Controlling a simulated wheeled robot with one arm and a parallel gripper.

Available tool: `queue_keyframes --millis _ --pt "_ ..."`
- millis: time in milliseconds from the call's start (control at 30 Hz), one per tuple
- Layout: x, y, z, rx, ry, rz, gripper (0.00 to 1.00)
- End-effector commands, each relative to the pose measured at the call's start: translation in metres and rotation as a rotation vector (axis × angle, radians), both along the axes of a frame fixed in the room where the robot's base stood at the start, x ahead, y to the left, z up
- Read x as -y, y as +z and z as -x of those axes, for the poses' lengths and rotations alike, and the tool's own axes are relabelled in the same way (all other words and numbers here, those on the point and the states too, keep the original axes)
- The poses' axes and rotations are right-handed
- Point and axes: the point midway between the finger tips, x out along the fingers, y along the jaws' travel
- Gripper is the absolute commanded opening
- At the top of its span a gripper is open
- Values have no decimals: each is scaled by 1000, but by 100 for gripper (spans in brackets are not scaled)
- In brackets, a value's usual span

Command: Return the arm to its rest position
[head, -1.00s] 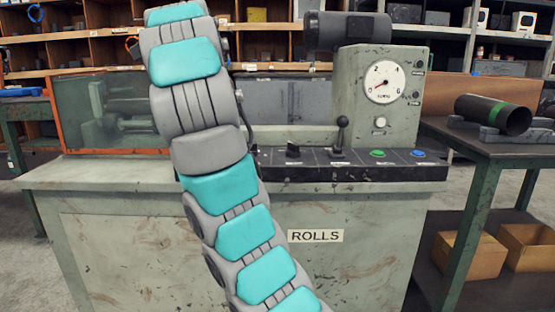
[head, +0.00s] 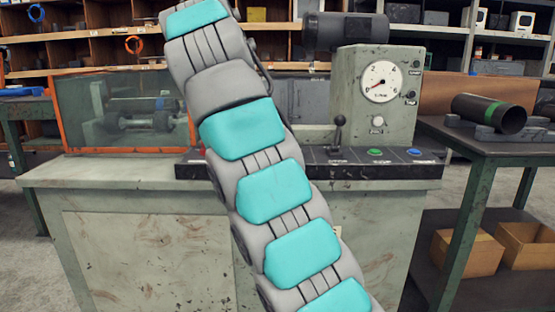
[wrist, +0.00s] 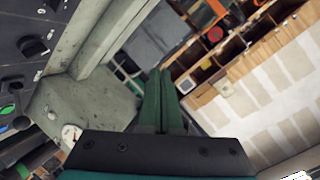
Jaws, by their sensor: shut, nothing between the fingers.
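My gripper (wrist: 162,78) shows in the wrist view as two dark green fingers side by side, shut with nothing held between them. It is out of the head view. My grey and turquoise arm (head: 275,192) rises from the bottom right of the head view and leans up to the top left, in front of the rolls machine (head: 130,230). The arm hides the machine's front label and part of its control panel (head: 400,157).
An orange-framed guard window (head: 120,108) stands at the machine's left. A dark pipe with a green band (head: 488,113) rests on supports on the right-hand table (head: 450,138). Cardboard boxes (head: 468,252) sit below it. Shelving (head: 75,50) lines the back.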

Motion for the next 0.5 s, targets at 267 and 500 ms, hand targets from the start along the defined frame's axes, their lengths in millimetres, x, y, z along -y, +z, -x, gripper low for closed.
queue_keyframes --millis 267,500 --pt "77 -51 3 -204 -34 249 0" --pt "147 -109 32 -410 -13 407 0"
